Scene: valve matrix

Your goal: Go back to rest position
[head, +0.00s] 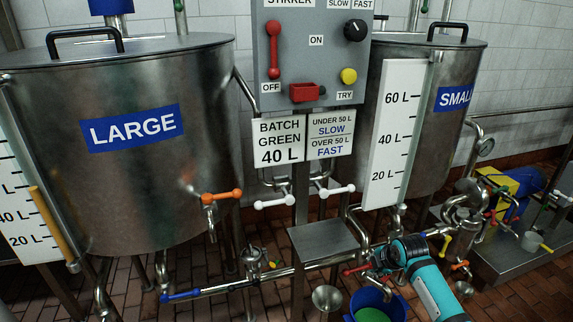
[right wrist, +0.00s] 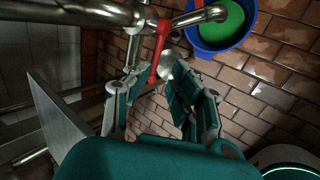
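My right arm comes in at the lower right of the head view, and its gripper (head: 378,262) is low beside the pipework, partly hidden by the arm. In the right wrist view the right gripper (right wrist: 156,82) has its fingers spread apart. A red valve handle (right wrist: 160,48) reaches down near the left finger; I cannot tell whether they touch. The red handle also shows in the head view (head: 355,269), just left of the gripper. My left gripper is in neither view.
A blue bucket (head: 399,303) with green contents stands below my right arm. A metal stand plate (head: 322,241) is left of the gripper. Large (head: 130,190) and small (head: 425,90) steel tanks flank the grey control box (head: 313,60). A pump bench (head: 510,262) is at right.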

